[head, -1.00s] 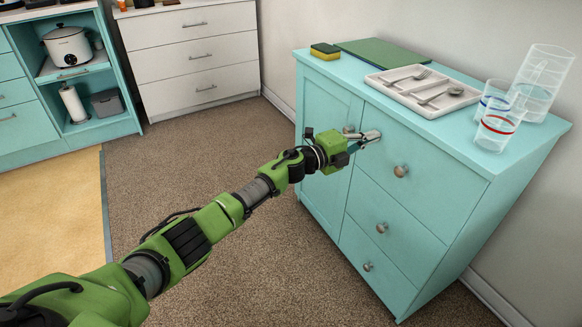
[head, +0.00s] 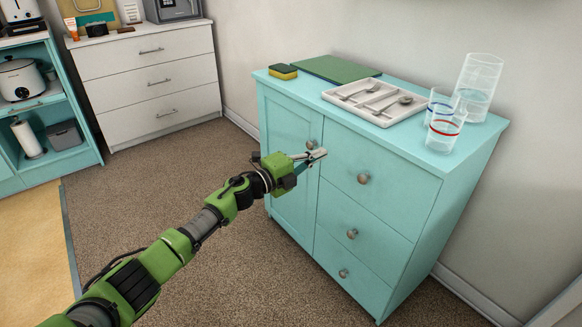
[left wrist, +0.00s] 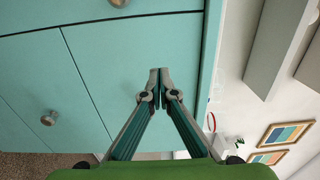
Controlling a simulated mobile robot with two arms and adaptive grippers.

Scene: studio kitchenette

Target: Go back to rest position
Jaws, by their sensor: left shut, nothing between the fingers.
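My left gripper (head: 318,154) is shut and empty in the head view, in front of the turquoise cabinet (head: 335,215) near the top of its door. The left wrist view also shows it, with the fingertips (left wrist: 159,75) together and nothing between them. The cabinet front with its round knobs fills much of the left wrist view (left wrist: 140,45). The cabinet door and drawers look closed. I cannot tell the exact gap between the fingertips and the cabinet front. My right gripper is not in view.
On the cabinet top are a sponge (head: 283,71), a green board (head: 325,67), a cutlery tray (head: 338,99) and several clear glasses (head: 478,85). A white drawer unit (head: 150,80) stands at the back. Open carpet (head: 150,200) lies left of the cabinet.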

